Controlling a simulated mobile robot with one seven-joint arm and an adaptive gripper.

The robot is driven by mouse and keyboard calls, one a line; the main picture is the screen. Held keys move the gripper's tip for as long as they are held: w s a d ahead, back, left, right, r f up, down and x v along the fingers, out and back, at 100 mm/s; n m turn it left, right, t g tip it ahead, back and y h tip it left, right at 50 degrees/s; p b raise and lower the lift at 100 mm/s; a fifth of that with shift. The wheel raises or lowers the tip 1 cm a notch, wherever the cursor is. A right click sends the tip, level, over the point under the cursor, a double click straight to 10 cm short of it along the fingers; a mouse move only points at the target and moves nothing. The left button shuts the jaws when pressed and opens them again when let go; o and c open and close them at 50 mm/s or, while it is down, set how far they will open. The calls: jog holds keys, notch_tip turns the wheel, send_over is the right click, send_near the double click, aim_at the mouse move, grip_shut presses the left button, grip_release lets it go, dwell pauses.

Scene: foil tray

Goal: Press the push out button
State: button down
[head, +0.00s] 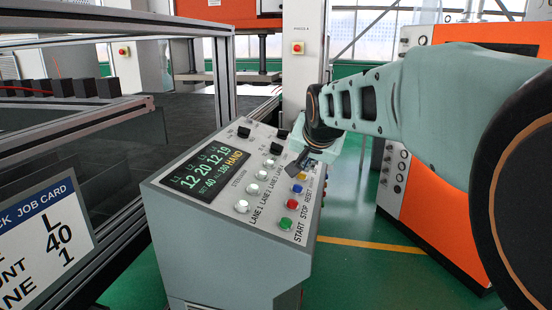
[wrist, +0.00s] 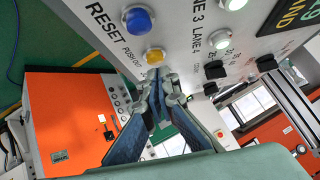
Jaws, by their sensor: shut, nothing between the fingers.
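The push out button is a yellow button (wrist: 155,56) on the grey control panel, beside the "PUSH OUT" lettering in the wrist view. My gripper (wrist: 158,80) is shut and empty, its fingertips just below the yellow button in that picture. I cannot tell whether they touch it. In the head view my gripper (head: 292,170) is over the panel's right side, close to the blue button, and it and my arm largely hide the yellow button.
A blue reset button (head: 297,188), a red stop button (head: 292,204) and a green start button (head: 286,224) line the panel's right edge. White lane buttons (head: 252,188) and a display (head: 208,170) lie left. An orange machine (head: 420,215) stands right.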

jog(key=shift+w+f, duration=0.15)
jog(key=shift+f, duration=0.45)
jog(key=shift+r, duration=0.1)
